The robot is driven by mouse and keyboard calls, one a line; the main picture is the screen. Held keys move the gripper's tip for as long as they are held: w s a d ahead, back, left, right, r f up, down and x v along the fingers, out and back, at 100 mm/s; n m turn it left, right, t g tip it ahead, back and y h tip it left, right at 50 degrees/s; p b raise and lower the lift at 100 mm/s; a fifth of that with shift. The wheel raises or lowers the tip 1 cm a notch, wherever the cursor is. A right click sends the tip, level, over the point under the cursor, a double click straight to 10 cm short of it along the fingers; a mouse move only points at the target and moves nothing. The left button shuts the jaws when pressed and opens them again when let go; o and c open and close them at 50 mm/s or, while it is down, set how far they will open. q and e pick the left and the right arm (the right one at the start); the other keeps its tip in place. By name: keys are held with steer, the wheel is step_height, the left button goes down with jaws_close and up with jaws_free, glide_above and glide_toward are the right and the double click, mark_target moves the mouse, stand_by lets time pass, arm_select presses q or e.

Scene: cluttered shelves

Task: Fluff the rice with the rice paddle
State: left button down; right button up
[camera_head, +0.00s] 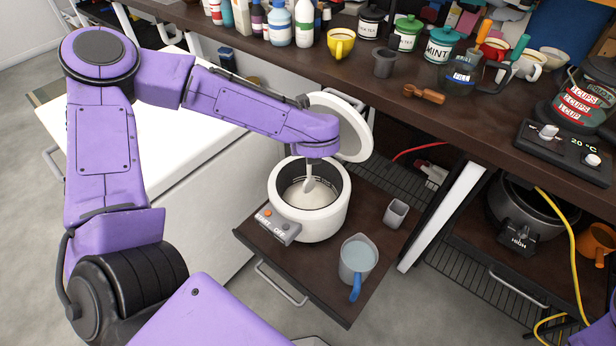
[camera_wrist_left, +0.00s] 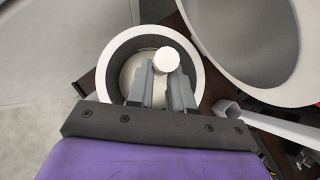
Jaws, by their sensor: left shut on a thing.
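The white rice cooker (camera_head: 325,222) stands with its lid (camera_head: 352,128) tipped open on a dark pull-out shelf (camera_head: 325,300). Pale rice (camera_head: 322,200) lies in its dark-walled pot. The white rice paddle (camera_head: 309,178) points down into the pot, its lower end at or near the rice; I cannot tell how deep. The paddle's round white end (camera_wrist_left: 166,60) shows at the fingers in the wrist view. My right gripper is not in view.
A blue-handled jug of water (camera_head: 357,262) and a small grey cup (camera_head: 396,213) stand beside the cooker on the shelf. The counter above (camera_head: 350,78) carries jars, bottles, mugs and a scale. The open lid stands close to my left wrist.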

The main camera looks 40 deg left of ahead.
arm_select(q)
step_height(320, 180, up, 7)
steer(key=p, duration=0.5)
stand_by(0.4)
step_height(320, 180, up, 5)
steer(key=p, duration=0.4)
stand_by(0.4)
